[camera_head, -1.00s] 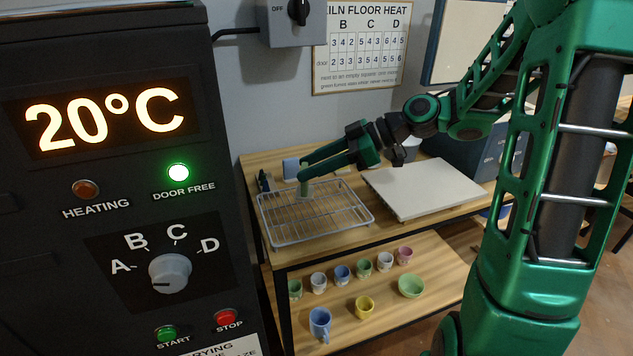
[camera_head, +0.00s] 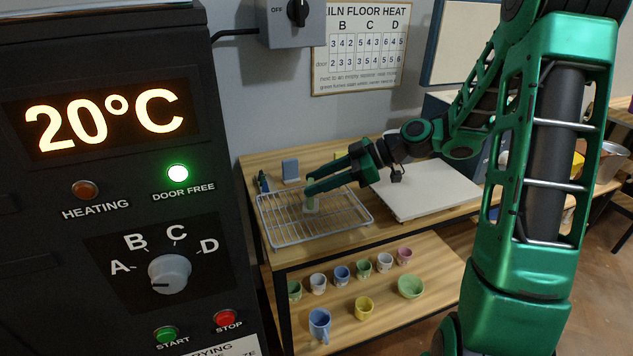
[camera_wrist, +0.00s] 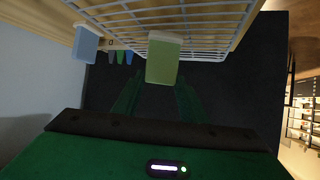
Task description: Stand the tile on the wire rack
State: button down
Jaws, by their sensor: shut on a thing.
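The tile (camera_head: 312,204) is pale green and upright, held between the fingers of my gripper (camera_head: 311,187). In the wrist view the tile (camera_wrist: 163,62) shows between my gripper's two fingers (camera_wrist: 159,88), with a paler band along one edge. The wire rack (camera_head: 345,230) is a silver grid on the left part of the table; its wires (camera_wrist: 215,20) also show in the wrist view.
A pale board (camera_head: 425,192) lies on the table right of the rack. A blue block (camera_head: 290,169) stands behind the rack, and small dark things (camera_head: 263,182) are at its left. Several cups and a green bowl (camera_head: 411,287) stand on the shelf below. A black control panel (camera_head: 110,230) fills the left.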

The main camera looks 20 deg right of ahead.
jog(key=c, duration=1.1)
grip_release()
jog(key=shift+f, duration=0.1)
jog(key=v, duration=1.2)
